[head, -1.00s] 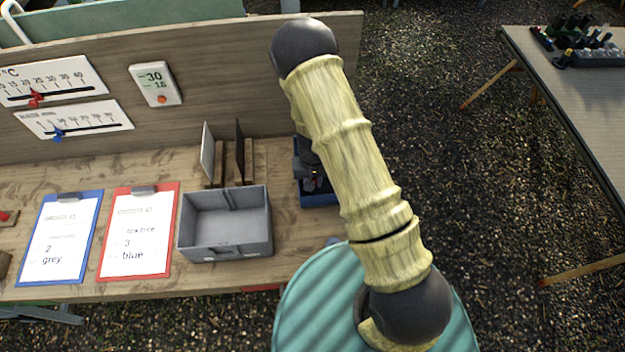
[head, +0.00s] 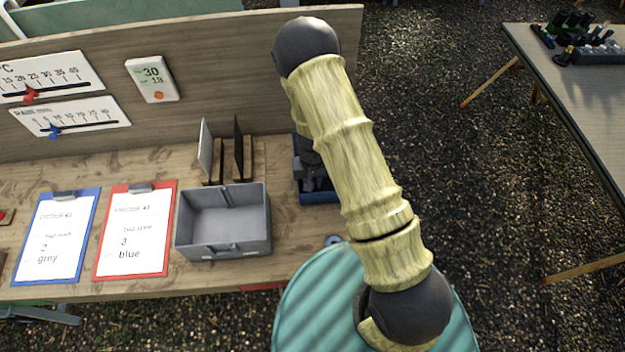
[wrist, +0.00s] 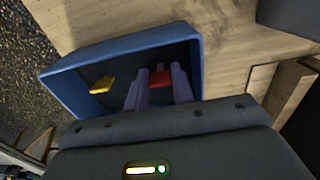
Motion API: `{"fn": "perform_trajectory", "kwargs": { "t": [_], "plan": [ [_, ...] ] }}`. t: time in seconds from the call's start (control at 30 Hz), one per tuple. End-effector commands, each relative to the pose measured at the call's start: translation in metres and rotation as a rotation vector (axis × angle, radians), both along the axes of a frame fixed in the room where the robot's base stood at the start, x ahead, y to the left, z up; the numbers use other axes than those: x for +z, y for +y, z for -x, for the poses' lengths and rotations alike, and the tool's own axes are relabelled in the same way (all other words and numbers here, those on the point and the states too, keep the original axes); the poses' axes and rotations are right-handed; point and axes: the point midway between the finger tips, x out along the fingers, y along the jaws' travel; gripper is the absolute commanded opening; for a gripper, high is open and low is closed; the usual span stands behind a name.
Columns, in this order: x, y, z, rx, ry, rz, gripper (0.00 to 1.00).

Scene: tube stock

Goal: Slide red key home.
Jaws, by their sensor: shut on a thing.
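The red key (wrist: 159,77) shows in the wrist view as a small red block between the two purple fingers of my gripper (wrist: 160,80). The fingers are shut on it, inside or just above a blue bin (wrist: 125,47). Its lower part is hidden, so I cannot tell whether it touches the bin floor. A yellow piece (wrist: 102,85) lies in the same bin, left of the fingers. In the head view the blue bin (head: 318,197) is partly behind my arm, and the key cannot be made out.
A grey tray (head: 223,245) stands left of the bin, with upright dark panels (head: 239,150) behind it. Two clipboards (head: 137,235) lie further left. The back board carries scales with a red pointer (head: 30,95) and a blue pointer (head: 54,131). A second table (head: 590,110) is at right.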

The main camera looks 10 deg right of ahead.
Motion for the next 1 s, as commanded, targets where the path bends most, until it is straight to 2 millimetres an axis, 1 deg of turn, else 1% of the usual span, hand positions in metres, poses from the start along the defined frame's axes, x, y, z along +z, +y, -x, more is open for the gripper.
{"fn": "perform_trajectory", "kwargs": {
  "t": [0.27, 0.63, 0.93, 0.97, 1.0],
  "plan": [
    [0.000, 0.000, 0.000, 0.000, 0.000, 0.000, 0.00],
    [-0.011, 0.000, 0.000, 0.000, 0.000, 0.000, 0.00],
    [-0.011, 0.000, 0.000, 0.000, 0.000, 0.000, 0.00],
    [-0.011, 0.000, 0.000, 0.000, 0.000, 0.000, 0.30],
    [-0.011, 0.000, 0.000, 0.000, 0.000, 0.000, 0.38]
  ]
}}
